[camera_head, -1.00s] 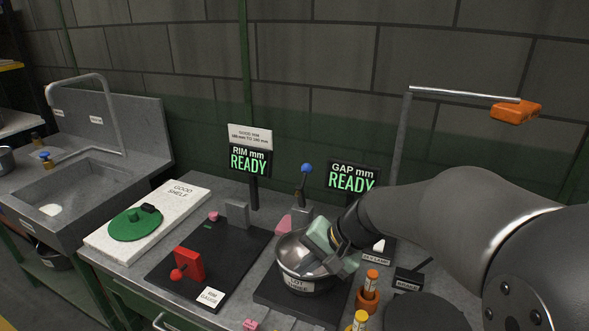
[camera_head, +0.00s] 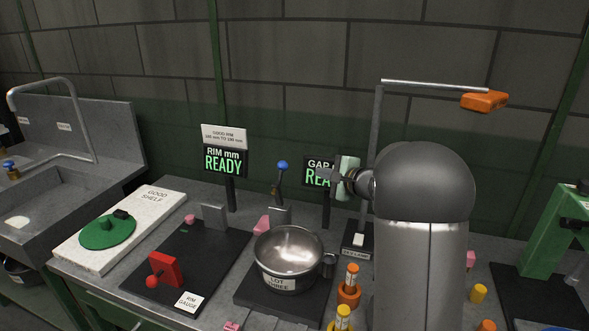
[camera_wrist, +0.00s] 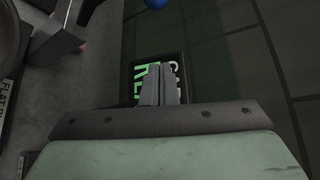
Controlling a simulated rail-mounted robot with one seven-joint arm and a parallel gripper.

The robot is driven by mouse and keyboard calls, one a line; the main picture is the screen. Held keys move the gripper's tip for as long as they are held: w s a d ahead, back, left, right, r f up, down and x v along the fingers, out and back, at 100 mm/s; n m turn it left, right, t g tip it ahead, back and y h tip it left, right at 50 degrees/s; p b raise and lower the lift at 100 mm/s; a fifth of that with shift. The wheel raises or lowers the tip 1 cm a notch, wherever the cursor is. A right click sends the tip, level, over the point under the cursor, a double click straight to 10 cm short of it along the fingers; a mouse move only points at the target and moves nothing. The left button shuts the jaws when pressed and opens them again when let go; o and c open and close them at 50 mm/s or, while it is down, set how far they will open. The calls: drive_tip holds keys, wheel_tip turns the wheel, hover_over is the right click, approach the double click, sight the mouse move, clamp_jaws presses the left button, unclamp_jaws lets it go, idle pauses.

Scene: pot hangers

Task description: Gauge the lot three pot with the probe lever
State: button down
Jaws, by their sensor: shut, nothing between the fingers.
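The steel pot (camera_head: 290,252) labelled "LOT THREE" sits upright on a dark plate (camera_head: 262,294) in the head view. Behind it stands a lever with a blue knob (camera_head: 282,165), which I take to be the probe lever. The knob also shows at the top edge of the wrist view (camera_wrist: 156,3). My gripper (camera_head: 322,173) is shut and empty, pointing left, right of the knob and apart from it. Its fingers (camera_wrist: 160,72) lie together in the wrist view, in front of the gap display (camera_wrist: 142,72). In the head view the gripper partly covers that display (camera_head: 312,164).
The rim gauge (camera_head: 165,270) with its red block stands left of the pot; its display (camera_head: 222,160) reads READY. A green lid (camera_head: 107,231) lies on the white good shelf (camera_head: 75,243). Orange (camera_head: 349,290) and yellow-topped pieces stand right of the pot. A green press-like frame (camera_head: 560,230) is far right.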

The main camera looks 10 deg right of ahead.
drive_tip(key=shift+w, duration=0.1)
drive_tip(key=p+x, duration=0.4)
drive_tip(key=x, duration=0.6)
drive_tip(key=shift+s+a+r+p, duration=0.2)
drive_tip(key=shift+s+a+r, duration=0.25)
drive_tip(key=shift+s+a, duration=0.25)
drive_tip(key=shift+s+a+r+p, duration=0.15)
drive_tip(key=shift+s+a+r, duration=0.3)
drive_tip(key=shift+s+a, duration=0.25)
drive_tip(key=shift+f+b, duration=0.2)
drive_tip(key=shift+b, duration=0.4)
